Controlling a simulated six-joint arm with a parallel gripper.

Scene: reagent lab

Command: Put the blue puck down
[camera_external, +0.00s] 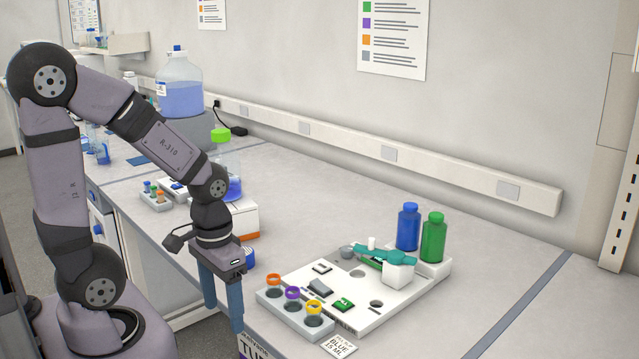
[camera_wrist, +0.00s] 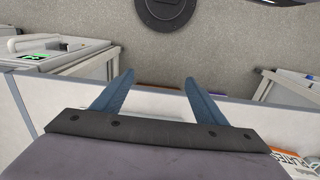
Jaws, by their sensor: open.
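My gripper (camera_external: 222,316) hangs at the bench's front edge, left of the white board, with its two blue fingers pointing down. The fingers are apart with nothing between them; the wrist view also shows my gripper (camera_wrist: 159,79) open and empty. A small round blue-and-white object (camera_external: 249,258), perhaps the blue puck, sits on the bench just behind and right of my gripper, partly hidden by it. It does not touch the fingers as far as I can see. No blue puck shows in the wrist view.
A rack (camera_external: 284,318) with orange, purple and yellow rings stands right of my gripper. Behind it lies a white board (camera_external: 345,285) with small parts, and blue (camera_external: 408,228) and green (camera_external: 433,238) bottles. A label card (camera_external: 339,347) lies in front. The wrist view shows floor (camera_wrist: 230,60) beyond the bench edge.

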